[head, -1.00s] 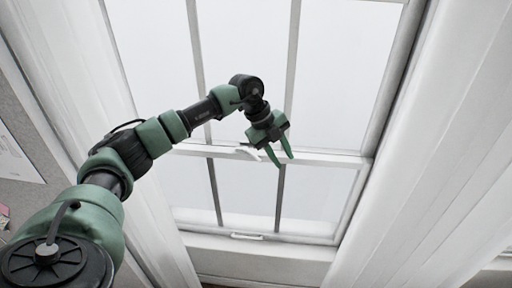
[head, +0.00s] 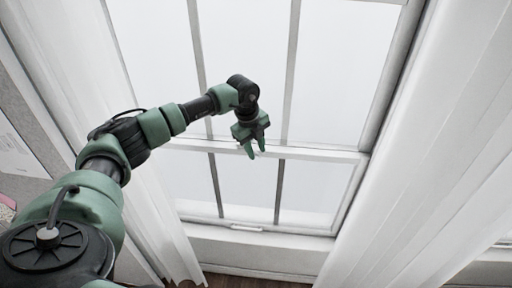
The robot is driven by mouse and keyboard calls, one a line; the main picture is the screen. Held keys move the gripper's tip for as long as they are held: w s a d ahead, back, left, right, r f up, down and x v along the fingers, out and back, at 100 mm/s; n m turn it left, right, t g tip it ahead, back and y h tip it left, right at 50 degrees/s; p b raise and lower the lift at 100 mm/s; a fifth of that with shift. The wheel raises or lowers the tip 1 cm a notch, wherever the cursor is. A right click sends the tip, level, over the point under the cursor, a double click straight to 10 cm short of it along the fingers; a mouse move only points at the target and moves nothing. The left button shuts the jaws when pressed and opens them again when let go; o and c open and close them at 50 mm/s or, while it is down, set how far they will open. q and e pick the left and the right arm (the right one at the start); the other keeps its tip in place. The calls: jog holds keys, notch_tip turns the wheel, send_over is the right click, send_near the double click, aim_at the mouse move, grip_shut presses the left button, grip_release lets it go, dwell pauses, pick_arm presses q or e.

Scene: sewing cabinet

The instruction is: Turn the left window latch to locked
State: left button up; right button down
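The window (head: 320,62) is a white frame with several panes, filling the middle of the head view. Its horizontal middle rail (head: 315,153) crosses behind my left gripper. My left gripper (head: 255,151) is green, points downward and is in front of this rail. Its two fingers are apart, with a small gap and nothing seen between them. I cannot make out the left latch; the gripper covers part of the rail. My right gripper is not in view.
White curtains hang on both sides, the left curtain (head: 150,215) behind my arm and the right curtain (head: 440,150). A small handle (head: 246,228) sits on the bottom rail. A sill (head: 270,250) runs below. Room in front of the window is clear.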

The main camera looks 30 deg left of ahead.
pick_arm(q)
grip_shut()
dwell(1.4)
